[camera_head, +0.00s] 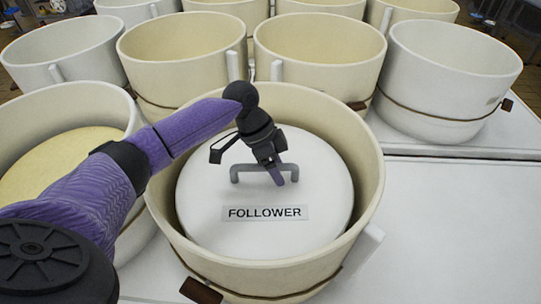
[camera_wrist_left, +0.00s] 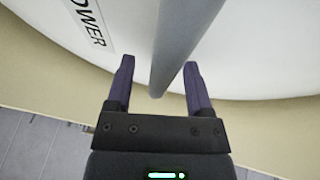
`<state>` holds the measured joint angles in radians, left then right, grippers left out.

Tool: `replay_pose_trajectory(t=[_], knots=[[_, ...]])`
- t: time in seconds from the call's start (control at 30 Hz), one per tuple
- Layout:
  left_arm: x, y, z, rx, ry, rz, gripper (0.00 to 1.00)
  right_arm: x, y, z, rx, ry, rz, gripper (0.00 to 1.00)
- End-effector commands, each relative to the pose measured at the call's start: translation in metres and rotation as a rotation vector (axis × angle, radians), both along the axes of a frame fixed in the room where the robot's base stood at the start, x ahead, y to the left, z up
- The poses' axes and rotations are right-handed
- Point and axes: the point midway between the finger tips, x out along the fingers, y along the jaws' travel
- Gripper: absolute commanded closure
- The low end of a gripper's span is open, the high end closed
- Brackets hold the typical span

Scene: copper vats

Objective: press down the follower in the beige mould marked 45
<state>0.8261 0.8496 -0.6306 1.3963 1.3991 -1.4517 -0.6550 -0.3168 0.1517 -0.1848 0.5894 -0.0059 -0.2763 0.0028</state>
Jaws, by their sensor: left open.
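The white follower (camera_head: 215,190), a round disc labelled FOLLOWER, lies level inside a beige mould (camera_head: 368,170) in the middle of the head view. A grey bar handle (camera_head: 235,172) stands on its top. My left gripper (camera_head: 283,178) is over the disc at the handle's right part, fingers pointing down. In the left wrist view, the open fingers (camera_wrist_left: 158,66) lie either side of the handle bar (camera_wrist_left: 182,40); I cannot tell whether they touch it. A brown tag (camera_head: 201,291) hangs at the mould's front, its number unreadable. My right gripper is out of view.
A mould (camera_head: 85,93) with a yellowish content (camera_head: 50,172) stands at the left, partly behind my left arm. Several beige and white moulds, such as a white one (camera_head: 450,65), stand close behind. The white table (camera_head: 450,225) is clear at the right.

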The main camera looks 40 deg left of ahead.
Motion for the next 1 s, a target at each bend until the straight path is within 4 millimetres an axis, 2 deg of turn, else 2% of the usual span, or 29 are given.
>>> replay_pose_trajectory(t=[0.27, 0.57, 1.0], knots=[[0.0001, -0.0011, -0.0012, 0.000, 0.000, -0.001, 0.35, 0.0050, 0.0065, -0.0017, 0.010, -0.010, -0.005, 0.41], [0.0001, -0.0009, -0.0012, 0.000, 0.000, -0.001, 0.99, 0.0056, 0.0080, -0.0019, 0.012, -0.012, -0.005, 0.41], [0.0002, -0.0008, -0.0013, 0.001, -0.001, -0.001, 1.00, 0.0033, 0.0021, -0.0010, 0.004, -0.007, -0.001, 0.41]])
